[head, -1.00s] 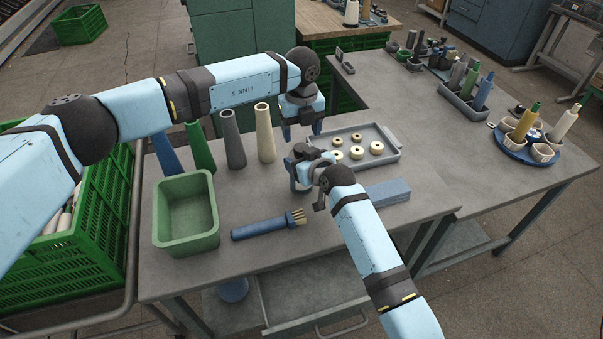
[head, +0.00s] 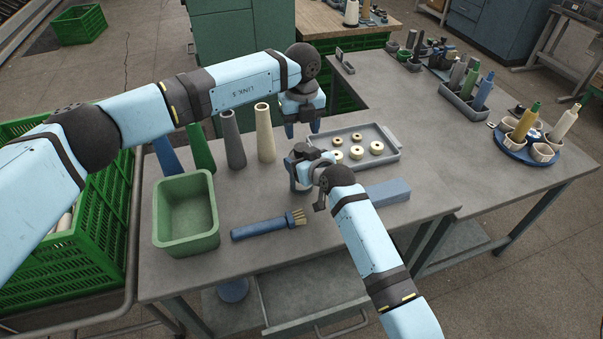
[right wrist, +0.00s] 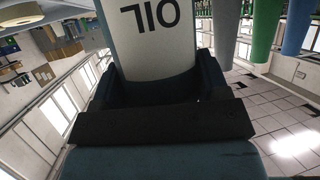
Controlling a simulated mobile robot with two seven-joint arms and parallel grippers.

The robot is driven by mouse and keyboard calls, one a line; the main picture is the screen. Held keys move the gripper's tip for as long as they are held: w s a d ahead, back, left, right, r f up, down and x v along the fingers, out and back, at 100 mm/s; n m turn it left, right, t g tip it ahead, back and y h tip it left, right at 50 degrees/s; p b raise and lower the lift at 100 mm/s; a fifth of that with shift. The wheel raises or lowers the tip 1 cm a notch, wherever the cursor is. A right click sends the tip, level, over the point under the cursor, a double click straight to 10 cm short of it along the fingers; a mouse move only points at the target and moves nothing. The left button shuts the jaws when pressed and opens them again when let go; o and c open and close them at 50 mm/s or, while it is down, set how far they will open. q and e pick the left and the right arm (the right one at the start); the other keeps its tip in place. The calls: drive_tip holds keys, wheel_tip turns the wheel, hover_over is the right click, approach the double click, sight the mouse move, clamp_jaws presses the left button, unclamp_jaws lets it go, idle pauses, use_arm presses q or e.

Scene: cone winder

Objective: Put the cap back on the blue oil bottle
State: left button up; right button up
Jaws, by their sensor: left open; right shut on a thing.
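My right gripper (head: 299,166) is shut on the oil bottle above the workbench. In the right wrist view, the bottle (right wrist: 152,58) fills the space between the fingers, and its pale label with the word OIL appears upside down. The bottle's top is out of that view, and in the head view the gripper mostly hides the bottle. My left gripper (head: 302,126) is open, pointing down, just behind and above the right one. I see nothing between its fingers. I cannot make out the cap in either view.
On the workbench (head: 335,222) are a green bin (head: 186,243), a blue brush (head: 262,228), a blue block (head: 387,191) and a grey tray (head: 388,154) of pale rings. Tall cones (head: 265,135) stand left of my left gripper.

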sight(301, 147)
use_arm(q)
wheel_tip(301, 147, down, 5)
drive_tip(key=shift+f, duration=0.2)
drive_tip(key=shift+c, duration=0.3)
drive_tip(key=c, duration=0.7)
drive_tip(key=o, duration=1)
drive_tip(key=shift+r, duration=2.3)
drive_tip(key=o, duration=0.5)
drive_tip(key=shift+o, duration=0.2)
